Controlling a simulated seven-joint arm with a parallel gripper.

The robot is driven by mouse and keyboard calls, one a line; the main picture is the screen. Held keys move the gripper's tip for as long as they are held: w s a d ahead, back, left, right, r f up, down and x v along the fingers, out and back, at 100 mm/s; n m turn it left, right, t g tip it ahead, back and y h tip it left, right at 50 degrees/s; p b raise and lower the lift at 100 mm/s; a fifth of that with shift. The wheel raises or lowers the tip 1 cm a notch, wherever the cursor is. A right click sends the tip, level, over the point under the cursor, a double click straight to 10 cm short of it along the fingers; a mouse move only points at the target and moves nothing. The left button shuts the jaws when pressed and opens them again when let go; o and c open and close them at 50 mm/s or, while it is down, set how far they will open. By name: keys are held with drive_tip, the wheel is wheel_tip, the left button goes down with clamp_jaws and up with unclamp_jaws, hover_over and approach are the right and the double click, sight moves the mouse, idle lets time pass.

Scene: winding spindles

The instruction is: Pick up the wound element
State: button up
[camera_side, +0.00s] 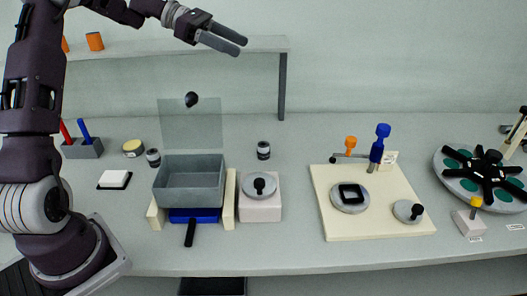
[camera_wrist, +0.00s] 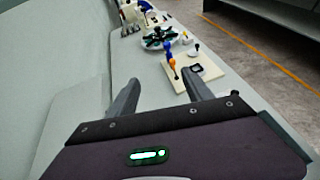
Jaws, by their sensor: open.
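A black square ring (camera_side: 351,193) lies on a grey round disc (camera_side: 350,206) on the cream board, right of centre in the side view. It may be the wound element, but I cannot tell for sure. It also shows small in the wrist view (camera_wrist: 197,67). A blue upright spindle (camera_side: 378,146) and an orange-topped piece (camera_side: 351,143) stand at the back of this board. My gripper (camera_side: 239,46) is open and empty, high above the table at upper left, far from the board. In the wrist view its two fingers are spread apart.
A grey open box (camera_side: 190,181) with a raised clear lid stands left of centre, with a black-knobbed block (camera_side: 260,205) beside it. A round turntable (camera_side: 448,183) with black arms is at far right. A shelf (camera_side: 180,48) runs along the wall near my arm.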

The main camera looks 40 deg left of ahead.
approach(259, 150)
drive_tip(key=w, duration=0.1)
drive_tip(key=w+d+f, duration=0.1)
drive_tip(key=shift+w+f, duration=0.25)
drive_tip(key=shift+w, duration=0.05)
drive_tip(key=x, duration=0.3)
drive_tip(key=f+x, duration=0.1)
drive_tip(key=x, duration=0.2)
drive_tip(key=shift+d+f, duration=0.1)
drive_tip(key=shift+d, duration=0.1)
drive_tip(key=shift+w+d+f, duration=0.15)
drive_tip(key=shift+w+d, duration=0.1)
clamp_jaws()
